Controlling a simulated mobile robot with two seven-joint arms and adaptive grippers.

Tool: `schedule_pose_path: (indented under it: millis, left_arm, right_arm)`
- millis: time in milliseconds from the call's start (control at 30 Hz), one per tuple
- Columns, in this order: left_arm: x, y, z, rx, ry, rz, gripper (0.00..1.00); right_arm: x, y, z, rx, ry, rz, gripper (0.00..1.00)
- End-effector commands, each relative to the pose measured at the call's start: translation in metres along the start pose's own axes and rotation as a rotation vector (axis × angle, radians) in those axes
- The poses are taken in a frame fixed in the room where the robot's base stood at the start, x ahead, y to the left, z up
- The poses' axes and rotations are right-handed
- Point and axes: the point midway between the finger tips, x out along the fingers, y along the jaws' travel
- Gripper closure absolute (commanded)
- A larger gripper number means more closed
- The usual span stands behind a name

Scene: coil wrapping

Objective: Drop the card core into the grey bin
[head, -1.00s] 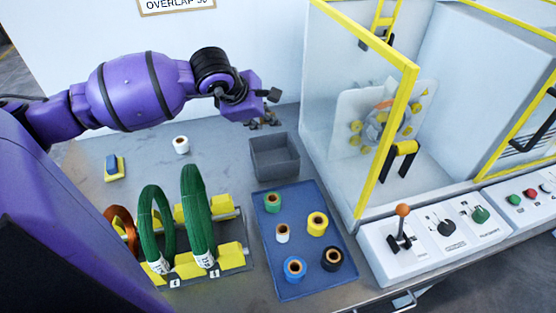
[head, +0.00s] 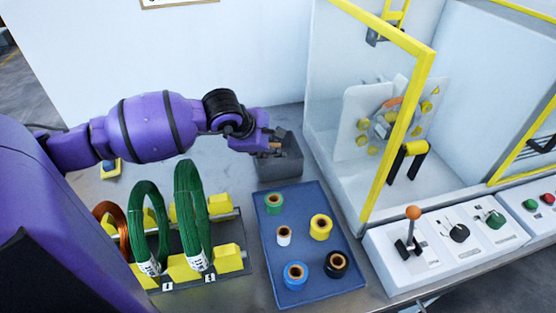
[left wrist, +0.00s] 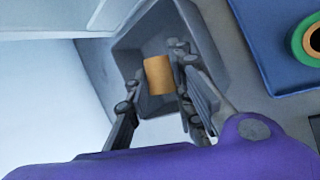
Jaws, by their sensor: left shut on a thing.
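The card core (left wrist: 159,75) is a short tan-brown cylinder in the left wrist view. My left gripper (left wrist: 156,84) is shut on it, with a finger on each side. Behind the core in that view is the open grey bin (left wrist: 205,35), so the core is over the bin's opening; its exact height is hard to tell. In the head view my left gripper (head: 272,146) is at the grey bin (head: 282,168) and hides part of its rim. A small brown bit of the core shows between the fingers there. My right gripper is not in view.
A blue tray (head: 306,248) with several coloured tape rolls lies just in front of the bin. A rack (head: 240,225) with green and copper coils stands left of it. A yellow-framed clear guard (head: 396,120) rises close on the bin's right.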

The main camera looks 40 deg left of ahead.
Motion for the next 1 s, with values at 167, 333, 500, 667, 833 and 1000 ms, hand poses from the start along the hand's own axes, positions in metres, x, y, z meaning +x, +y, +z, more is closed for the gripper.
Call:
schedule_pose_path:
  millis: [167,333,500,667,833,1000]
  left_arm:
    - [-0.001,0.001,0.000,0.000,0.000,0.001,1.00]
    - [-0.001,0.001,0.000,0.000,0.000,0.001,0.60]
    - [0.000,0.000,0.000,0.000,0.001,-0.001,0.56]
    - [0.000,-0.001,-0.001,0.000,0.003,-0.002,0.56]
    - [-0.011,0.000,-0.003,0.001,0.006,-0.002,0.56]
    - [-0.044,-0.001,-0.003,0.004,0.008,-0.001,0.56]
  right_arm:
    - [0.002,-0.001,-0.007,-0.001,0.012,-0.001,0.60]
    - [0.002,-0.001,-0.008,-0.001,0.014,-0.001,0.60]
    - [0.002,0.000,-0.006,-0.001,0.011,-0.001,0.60]
    - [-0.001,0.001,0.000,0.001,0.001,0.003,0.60]
    - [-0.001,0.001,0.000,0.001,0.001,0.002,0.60]
    - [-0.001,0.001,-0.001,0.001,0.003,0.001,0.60]
